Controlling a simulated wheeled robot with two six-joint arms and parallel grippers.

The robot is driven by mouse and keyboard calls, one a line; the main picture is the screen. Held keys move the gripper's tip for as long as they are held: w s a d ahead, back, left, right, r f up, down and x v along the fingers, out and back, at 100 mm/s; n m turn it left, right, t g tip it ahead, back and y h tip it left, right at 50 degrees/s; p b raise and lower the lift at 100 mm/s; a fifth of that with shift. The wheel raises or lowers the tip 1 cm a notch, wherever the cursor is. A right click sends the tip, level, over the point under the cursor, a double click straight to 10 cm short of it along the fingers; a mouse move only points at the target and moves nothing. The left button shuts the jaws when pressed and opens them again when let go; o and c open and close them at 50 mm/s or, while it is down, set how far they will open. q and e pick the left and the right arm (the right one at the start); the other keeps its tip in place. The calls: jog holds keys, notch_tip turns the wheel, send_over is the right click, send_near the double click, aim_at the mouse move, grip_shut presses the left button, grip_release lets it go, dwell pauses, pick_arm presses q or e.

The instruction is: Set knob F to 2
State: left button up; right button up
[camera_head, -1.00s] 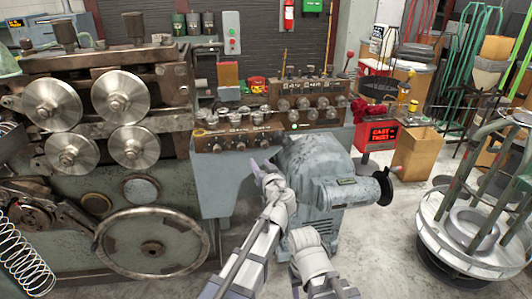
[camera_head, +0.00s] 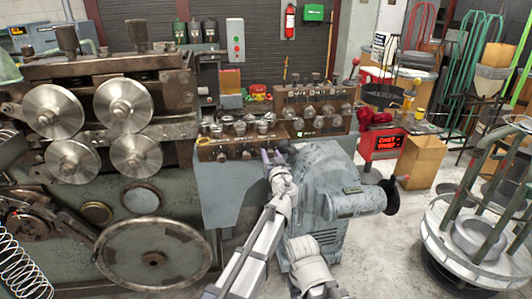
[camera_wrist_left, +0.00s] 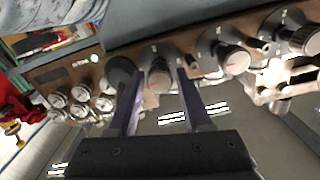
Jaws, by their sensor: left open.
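A row of dark round knobs sits on a brown control panel (camera_head: 212,151) above the grey-blue cabinet. My left gripper (camera_head: 268,154) reaches to the right part of this row. In the left wrist view my left gripper (camera_wrist_left: 160,80) is open, with one finger on each side of a knob (camera_wrist_left: 159,77). Whether the fingers touch the knob, I cannot tell. The letters and numbers are too small to read, so I cannot tell which knob is F. My right gripper does not show.
A grey motor housing (camera_head: 325,180) stands right of the panel, close to my left arm. A second panel with knobs (camera_head: 310,95) stands behind. The large coiling machine with metal rollers (camera_head: 128,101) fills the left. Open floor (camera_head: 400,240) lies to the right.

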pick_arm(q)
jog(key=shift+w+a, duration=0.15)
jog(key=shift+w, duration=0.55)
jog(key=shift+s, duration=0.1)
grip_shut()
